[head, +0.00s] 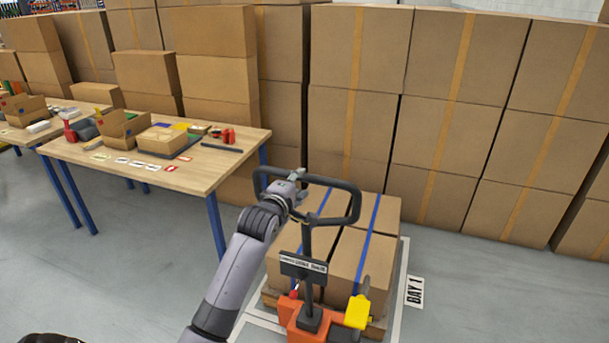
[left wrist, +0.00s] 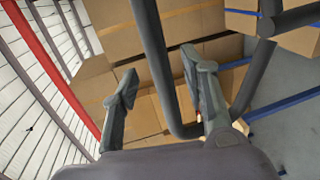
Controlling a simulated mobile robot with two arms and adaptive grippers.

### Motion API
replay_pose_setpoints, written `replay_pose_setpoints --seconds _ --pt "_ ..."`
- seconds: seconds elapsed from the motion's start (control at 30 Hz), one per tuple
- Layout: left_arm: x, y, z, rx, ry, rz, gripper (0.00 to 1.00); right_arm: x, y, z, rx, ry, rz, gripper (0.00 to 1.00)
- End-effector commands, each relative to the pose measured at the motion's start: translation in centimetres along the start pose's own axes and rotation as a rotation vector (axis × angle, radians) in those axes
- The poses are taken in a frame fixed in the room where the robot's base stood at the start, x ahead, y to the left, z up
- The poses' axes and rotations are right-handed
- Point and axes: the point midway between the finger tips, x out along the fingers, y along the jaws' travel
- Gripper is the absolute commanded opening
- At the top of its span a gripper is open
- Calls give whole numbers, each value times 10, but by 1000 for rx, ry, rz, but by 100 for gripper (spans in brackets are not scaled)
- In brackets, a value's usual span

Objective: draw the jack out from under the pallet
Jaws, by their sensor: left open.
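The pallet jack (head: 306,331) is orange, with a dark upright post and a black loop handle (head: 357,205) on top. It stands at the near side of a wooden pallet (head: 377,329), its forks hidden. The pallet bears brown cartons (head: 361,265) with blue straps. My left gripper (head: 298,182) is at the left part of the loop handle. In the left wrist view the left gripper (left wrist: 160,68) is open, and a dark handle bar (left wrist: 152,35) runs between its fingers in the picture. I cannot tell whether they touch it. My right gripper is not in view.
A wooden table (head: 205,172) with blue legs, boxes and small tools stands at the left. Tall stacks of cartons (head: 440,130) wall off the back. A "DAY 1" floor sign (head: 414,291) lies right of the pallet. The grey floor (head: 500,295) at right is clear.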

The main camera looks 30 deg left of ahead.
Motion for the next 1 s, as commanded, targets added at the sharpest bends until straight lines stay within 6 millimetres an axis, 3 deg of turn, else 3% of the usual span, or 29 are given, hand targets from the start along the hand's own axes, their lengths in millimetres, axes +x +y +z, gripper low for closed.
replay_pose_setpoints --seconds 0.2,0.4,0.77,1.0 --pt "31 2 0 0 0 -1 41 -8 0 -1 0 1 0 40" --pt "46 1 0 1 0 0 41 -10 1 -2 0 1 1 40" --pt "49 0 0 1 0 0 41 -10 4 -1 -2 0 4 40" --pt "49 0 0 0 0 0 26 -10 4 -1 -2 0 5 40"
